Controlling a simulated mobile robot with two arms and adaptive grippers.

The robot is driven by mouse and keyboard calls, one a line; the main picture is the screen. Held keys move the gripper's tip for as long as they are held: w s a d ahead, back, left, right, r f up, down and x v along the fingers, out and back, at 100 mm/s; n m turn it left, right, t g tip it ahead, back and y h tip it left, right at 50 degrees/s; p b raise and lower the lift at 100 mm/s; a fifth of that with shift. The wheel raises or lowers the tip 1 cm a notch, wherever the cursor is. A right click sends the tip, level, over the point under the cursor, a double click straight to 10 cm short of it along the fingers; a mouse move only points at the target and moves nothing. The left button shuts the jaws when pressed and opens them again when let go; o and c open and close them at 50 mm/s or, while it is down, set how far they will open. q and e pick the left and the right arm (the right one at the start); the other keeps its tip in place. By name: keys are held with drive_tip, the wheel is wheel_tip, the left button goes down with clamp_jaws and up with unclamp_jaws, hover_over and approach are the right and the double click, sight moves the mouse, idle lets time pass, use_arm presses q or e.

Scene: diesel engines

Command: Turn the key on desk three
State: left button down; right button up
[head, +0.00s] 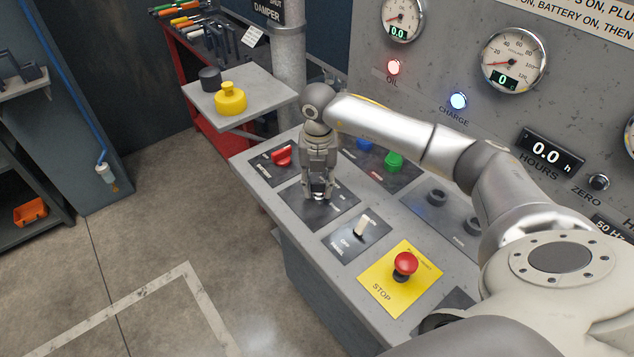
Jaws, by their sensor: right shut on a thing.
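The grey control desk (262,186) runs diagonally through the middle of the view. My right gripper (318,191) points down over a dark panel on it, between the red switch and the white-handled toggle. Its fingers are shut on the key (318,186), which shows only as a small shiny bit between the fingertips. The fingers hide most of the key and its lock, so I cannot tell which way it is turned. My left gripper is not in view.
Beside the gripper are a red switch (282,156), a toggle (362,228), and green (394,160) and blue (364,144) buttons. A red stop button (405,262) sits on a yellow plate nearer me. Gauges (514,62) and lamps line the back panel. The floor at left is clear.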

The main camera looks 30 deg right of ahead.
sight(321, 182)
drive_tip(key=shift+d, duration=0.2)
drive_tip(key=o, duration=1.1)
drive_tip(key=shift+s+d, duration=0.1)
drive_tip(key=shift+r, duration=0.3)
wheel_tip(321, 182, up, 11)
drive_tip(key=shift+r, duration=0.2)
